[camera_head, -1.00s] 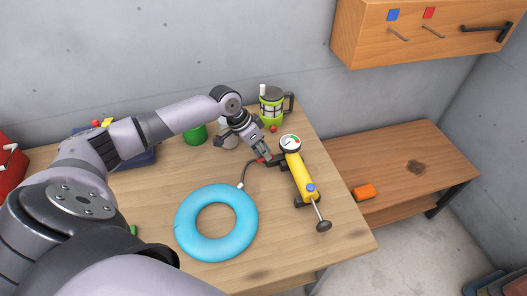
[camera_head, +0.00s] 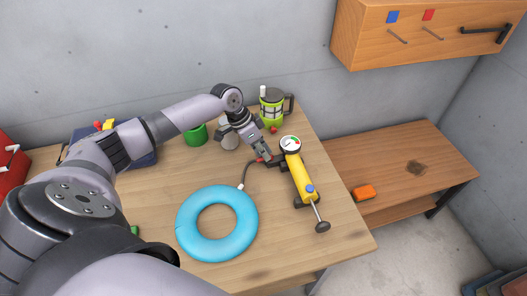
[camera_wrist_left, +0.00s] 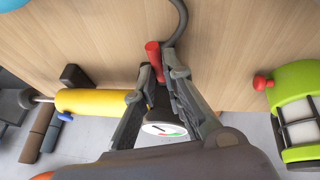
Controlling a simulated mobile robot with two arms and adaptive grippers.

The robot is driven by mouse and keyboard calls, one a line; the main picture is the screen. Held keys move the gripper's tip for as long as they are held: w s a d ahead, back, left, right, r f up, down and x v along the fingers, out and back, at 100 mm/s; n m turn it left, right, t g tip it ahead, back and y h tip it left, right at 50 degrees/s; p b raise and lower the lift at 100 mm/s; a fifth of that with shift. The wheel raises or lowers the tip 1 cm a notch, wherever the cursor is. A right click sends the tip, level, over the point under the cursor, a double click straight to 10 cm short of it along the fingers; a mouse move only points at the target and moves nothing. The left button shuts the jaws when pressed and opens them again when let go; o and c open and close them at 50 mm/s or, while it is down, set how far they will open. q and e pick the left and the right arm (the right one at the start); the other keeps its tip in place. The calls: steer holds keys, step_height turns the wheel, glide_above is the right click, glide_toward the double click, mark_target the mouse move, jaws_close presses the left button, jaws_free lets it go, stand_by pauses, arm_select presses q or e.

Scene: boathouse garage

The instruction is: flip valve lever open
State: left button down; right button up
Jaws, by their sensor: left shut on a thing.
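The yellow hand pump (camera_head: 299,178) lies on the workbench with a round gauge (camera_head: 290,143) at its far end. A dark hose runs from that end to the blue ring (camera_head: 217,223). The red valve lever (camera_wrist_left: 153,55) shows in the left wrist view, rising from between my left fingertips beside the hose. My left gripper (camera_head: 266,159) is at the pump's hose end, shut on the lever; its fingers partly hide the lever's base. In the left wrist view the left gripper (camera_wrist_left: 163,75) spans the area just above the gauge. My right gripper is not in view.
A green lantern (camera_head: 272,105) stands behind the gripper, with a green can (camera_head: 196,136) to the left. A lower wooden bench (camera_head: 400,165) holds an orange block (camera_head: 363,192). A wooden cabinet (camera_head: 425,30) hangs on the wall. The tabletop between ring and pump is clear.

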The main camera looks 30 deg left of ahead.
arm_select(q)
steer(key=c, duration=1.7)
jaws_free()
steer(key=shift+o, duration=0.2)
steer(key=v, duration=1.2)
